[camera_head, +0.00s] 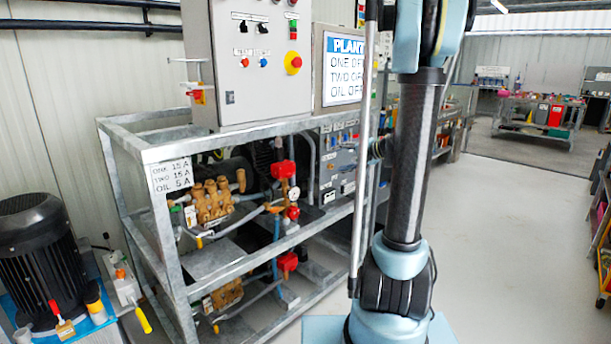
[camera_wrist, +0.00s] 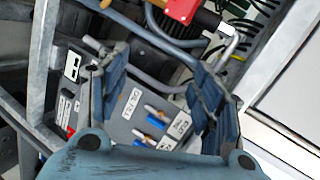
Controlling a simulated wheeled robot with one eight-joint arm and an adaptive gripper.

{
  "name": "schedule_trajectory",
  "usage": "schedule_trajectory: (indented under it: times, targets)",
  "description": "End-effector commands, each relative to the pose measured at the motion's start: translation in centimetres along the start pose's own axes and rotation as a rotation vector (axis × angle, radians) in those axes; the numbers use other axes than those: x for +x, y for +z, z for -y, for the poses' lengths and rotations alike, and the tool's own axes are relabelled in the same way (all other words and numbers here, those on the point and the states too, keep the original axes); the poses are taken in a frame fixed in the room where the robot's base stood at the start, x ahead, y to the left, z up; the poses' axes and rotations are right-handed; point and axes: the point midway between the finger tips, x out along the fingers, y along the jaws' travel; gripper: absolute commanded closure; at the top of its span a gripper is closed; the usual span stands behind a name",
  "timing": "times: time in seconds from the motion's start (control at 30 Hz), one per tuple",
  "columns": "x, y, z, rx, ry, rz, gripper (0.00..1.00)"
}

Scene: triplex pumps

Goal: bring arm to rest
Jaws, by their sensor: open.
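My gripper (camera_wrist: 160,68) shows in the wrist view with its two blue-grey fingers spread apart and nothing between them. Behind the fingers is a grey breaker panel (camera_wrist: 128,108) with blue-handled switches and white labels, seen tilted. Whether the fingers touch anything there is hard to tell; they appear apart from it. The same grey panel (camera_head: 338,165) shows on the pump frame, just left of my arm.
A galvanised pump frame (camera_head: 187,268) carries brass pumps (camera_head: 212,203) and red valves. A control box (camera_head: 262,50) with buttons and a PLANT sign (camera_head: 343,65) stand above it. A black motor (camera_head: 38,255) is at lower left. Grey floor (camera_head: 510,220) is clear to the right.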

Motion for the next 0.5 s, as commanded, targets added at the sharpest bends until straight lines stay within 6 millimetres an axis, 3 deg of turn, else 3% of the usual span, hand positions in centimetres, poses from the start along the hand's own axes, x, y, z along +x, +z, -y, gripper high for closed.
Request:
schedule_trajectory:
  times: [0.1,0.5]
  targets:
    - [-0.7,3.6,-0.3,-0.041,0.081,0.036,0.40]
    - [-4.5,14.0,-3.7,-0.184,0.360,0.142,0.40]
